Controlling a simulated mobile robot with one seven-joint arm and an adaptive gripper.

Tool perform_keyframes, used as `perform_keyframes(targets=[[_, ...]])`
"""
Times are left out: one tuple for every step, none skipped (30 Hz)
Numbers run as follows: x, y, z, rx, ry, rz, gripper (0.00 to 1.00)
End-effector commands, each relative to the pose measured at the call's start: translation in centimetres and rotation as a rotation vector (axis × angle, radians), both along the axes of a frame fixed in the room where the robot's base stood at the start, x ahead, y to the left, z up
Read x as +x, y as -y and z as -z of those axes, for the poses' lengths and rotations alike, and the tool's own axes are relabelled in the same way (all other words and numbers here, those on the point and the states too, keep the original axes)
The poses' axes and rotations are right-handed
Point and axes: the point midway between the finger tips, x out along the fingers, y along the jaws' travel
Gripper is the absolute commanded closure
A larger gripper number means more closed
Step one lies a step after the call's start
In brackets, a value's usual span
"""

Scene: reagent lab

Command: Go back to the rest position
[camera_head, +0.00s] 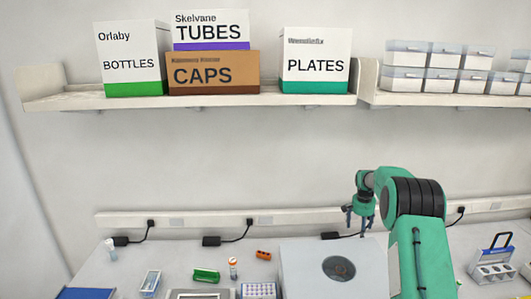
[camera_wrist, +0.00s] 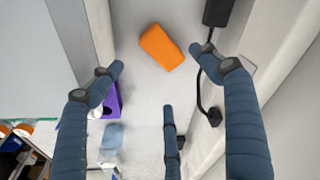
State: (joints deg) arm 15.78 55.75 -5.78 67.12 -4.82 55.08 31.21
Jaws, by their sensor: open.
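My gripper (camera_head: 360,213) hangs at the end of my green arm in the head view, above the back of the bench and behind the large grey box-shaped device (camera_head: 300,262). In the wrist view my gripper (camera_wrist: 158,75) shows its blue-grey fingers spread apart, with nothing held between them. An orange block (camera_wrist: 162,47) lies on the bench beyond the fingertips, apart from them. A small orange item (camera_head: 263,255) also lies on the bench in the head view; I cannot tell if it is the same one.
A green rack (camera_head: 206,275), a small bottle (camera_head: 233,268) and a well rack (camera_head: 258,290) stand left of the device. A handled carrier (camera_head: 492,268) stands at right. A wall shelf (camera_head: 200,100) bears labelled boxes. Power adapters (camera_head: 330,236) and cables line the wall.

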Motion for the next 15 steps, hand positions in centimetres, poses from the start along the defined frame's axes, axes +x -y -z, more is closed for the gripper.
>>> perform_keyframes(targets=[[0.0, -0.3, -0.7, 0.000, 0.005, -0.005, 0.22], [-0.1, -0.6, -1.2, -0.001, 0.008, -0.009, 0.22], [-0.2, -0.9, -1.8, -0.001, 0.011, -0.013, 0.22], [-0.3, -1.1, -2.3, -0.001, 0.014, -0.019, 0.22], [-0.5, -1.4, -2.9, -0.002, 0.018, -0.023, 0.22], [-0.7, -1.7, -3.6, -0.002, 0.020, -0.030, 0.22], [-0.9, -2.0, -4.2, -0.004, 0.023, -0.035, 0.22], [-1.1, -2.3, -4.9, -0.004, 0.027, -0.041, 0.22], [-1.5, -2.7, -5.7, -0.005, 0.029, -0.048, 0.22], [-1.8, -3.0, -6.4, -0.006, 0.032, -0.054, 0.22], [-2.1, -3.3, -7.0, -0.007, 0.034, -0.060, 0.22], [-2.5, -3.7, -7.9, -0.007, 0.038, -0.071, 0.22], [-2.8, -4.1, -8.6, -0.008, 0.040, -0.078, 0.22], [-3.2, -4.4, -9.3, -0.010, 0.043, -0.085, 0.22], [-3.7, -4.9, -10.2, -0.011, 0.047, -0.094, 0.22]])
